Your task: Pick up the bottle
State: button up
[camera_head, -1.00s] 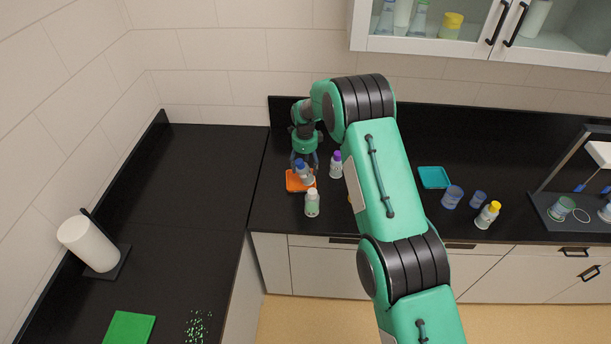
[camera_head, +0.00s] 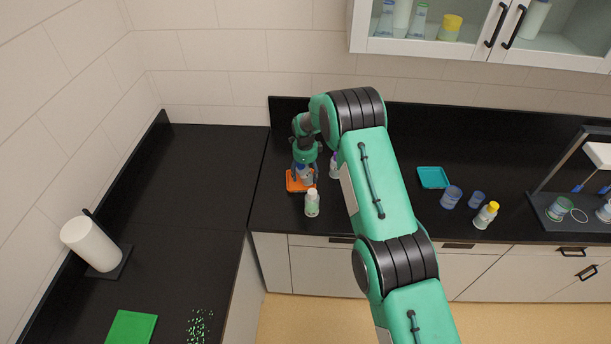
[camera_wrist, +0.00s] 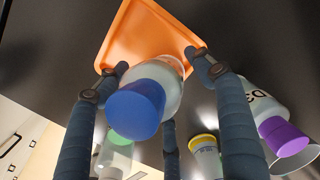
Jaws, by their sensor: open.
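A clear bottle with a blue cap (camera_wrist: 137,108) stands on the orange tray (camera_wrist: 135,30), between my gripper's fingers in the wrist view. In the head view the bottle (camera_head: 307,177) is partly hidden by my gripper (camera_head: 305,178), which is over it from above. My gripper's dark fingers (camera_wrist: 160,75) are open around the bottle. The left and right fingers flank it, and a third finger shows lower in the wrist view. Whether any finger touches the bottle I cannot tell. The orange tray (camera_head: 293,182) lies on the black counter.
A white-capped bottle (camera_head: 312,203) stands in front of the tray, and a purple-capped bottle (camera_wrist: 280,135) stands close beside the right finger. A teal tray (camera_head: 433,177), blue beakers (camera_head: 452,197) and a yellow-capped bottle (camera_head: 487,215) are farther right.

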aim_at(305, 166)
dwell(0.4)
jog(key=c, duration=1.4)
jog(key=shift+r, duration=0.1)
jog(key=shift+r+b, duration=0.85)
jog(key=shift+r, duration=4.1)
